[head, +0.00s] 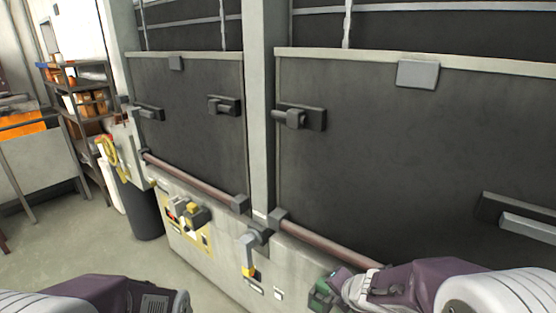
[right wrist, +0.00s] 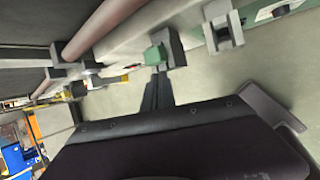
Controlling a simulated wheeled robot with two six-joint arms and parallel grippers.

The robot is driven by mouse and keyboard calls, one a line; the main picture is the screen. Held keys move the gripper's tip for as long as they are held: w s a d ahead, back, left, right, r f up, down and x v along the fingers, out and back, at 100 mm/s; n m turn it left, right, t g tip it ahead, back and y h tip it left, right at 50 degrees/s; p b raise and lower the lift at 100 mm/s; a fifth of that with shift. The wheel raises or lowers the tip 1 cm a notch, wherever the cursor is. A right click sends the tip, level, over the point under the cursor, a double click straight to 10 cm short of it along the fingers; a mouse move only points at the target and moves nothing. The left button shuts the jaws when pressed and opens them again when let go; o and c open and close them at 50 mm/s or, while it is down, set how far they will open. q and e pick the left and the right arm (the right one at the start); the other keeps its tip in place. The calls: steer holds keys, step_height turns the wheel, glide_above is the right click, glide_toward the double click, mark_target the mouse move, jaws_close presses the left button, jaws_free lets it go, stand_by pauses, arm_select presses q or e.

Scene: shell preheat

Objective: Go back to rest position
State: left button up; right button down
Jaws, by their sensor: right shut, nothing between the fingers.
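My right gripper (right wrist: 158,88) shows in the right wrist view as dark fingers, shut with nothing between them. A green block (right wrist: 156,55) with grey parts lies just beyond the fingertips; I cannot tell whether they touch. In the head view my right arm comes in at the lower right, low in front of the machine, and its fingers are hard to make out. My left arm shows at the lower left corner of the head view, but its fingers are not in view.
A large machine with dark door panels (head: 186,150) fills the middle and right. Reddish bars (head: 195,182) run along its front, above yellow-framed controls (head: 187,222) and a grey lever (head: 248,252). A dark bin (head: 140,208) and shelves (head: 88,130) stand left. Floor (head: 75,245) is clear at lower left.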

steer(key=s+d+f+m+g, duration=0.1)
steer(key=s+f+m+g, duration=0.1)
steer(key=s+m, duration=0.5)
steer(key=s+d+f+m+g+h, duration=0.1)
steer(key=s+f+m+g, duration=0.2)
steer(key=m, duration=1.7)
steer(key=s, duration=0.3)
steer(key=shift+s+d+f+g+b, duration=0.2)
steer(key=shift+s+f+g+b, duration=0.1)
steer(key=shift+s+g, duration=0.1)
steer(key=shift+s, duration=0.1)
